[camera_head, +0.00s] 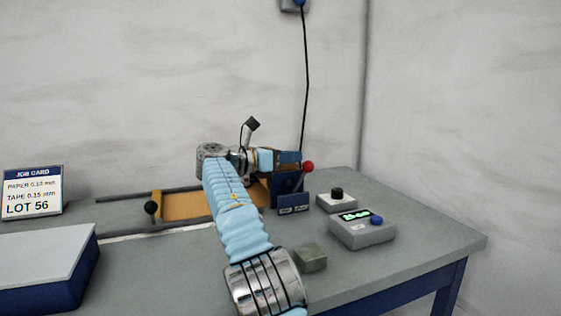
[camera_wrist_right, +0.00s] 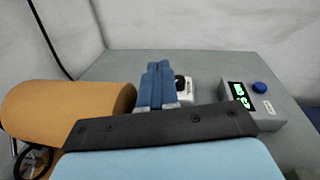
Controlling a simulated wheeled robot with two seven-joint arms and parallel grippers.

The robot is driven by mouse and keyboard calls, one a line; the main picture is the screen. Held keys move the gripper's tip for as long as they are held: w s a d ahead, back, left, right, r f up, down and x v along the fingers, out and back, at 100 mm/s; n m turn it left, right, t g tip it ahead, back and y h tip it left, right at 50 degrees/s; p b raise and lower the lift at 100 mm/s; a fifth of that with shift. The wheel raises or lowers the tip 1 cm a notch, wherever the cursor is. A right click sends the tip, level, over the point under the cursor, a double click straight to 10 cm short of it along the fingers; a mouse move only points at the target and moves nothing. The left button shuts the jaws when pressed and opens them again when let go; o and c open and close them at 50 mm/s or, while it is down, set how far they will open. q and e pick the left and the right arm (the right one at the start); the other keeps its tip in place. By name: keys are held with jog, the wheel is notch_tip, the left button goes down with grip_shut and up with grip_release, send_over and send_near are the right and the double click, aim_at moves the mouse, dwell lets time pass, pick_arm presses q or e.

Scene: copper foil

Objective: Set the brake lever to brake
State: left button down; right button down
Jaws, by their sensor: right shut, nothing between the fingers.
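The brake lever (camera_head: 307,167) has a red ball knob and a short stem that leans right at the top. It rises beside a dark blue plate with two small labels (camera_head: 293,203), too small to read. My right gripper (camera_head: 290,156) is just left of and slightly above the red knob in the head view; contact cannot be told. In the wrist view its blue fingers (camera_wrist_right: 157,85) are together, with nothing between them. The red knob does not show in the wrist view. My left gripper is not in view.
A copper-coloured roll (camera_wrist_right: 80,112) lies left of the fingers. A black-knobbed box (camera_head: 336,199) and a grey box with green display and blue button (camera_head: 362,229) stand right. A small grey-green block (camera_head: 310,257), a job card (camera_head: 32,192) and a blue-sided block (camera_head: 50,270) are also on the table.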

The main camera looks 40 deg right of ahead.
jog(key=shift+s+d, duration=0.15)
jog(key=shift+d, duration=0.45)
jog(key=shift+s+d, duration=0.15)
jog(key=shift+d, duration=0.4)
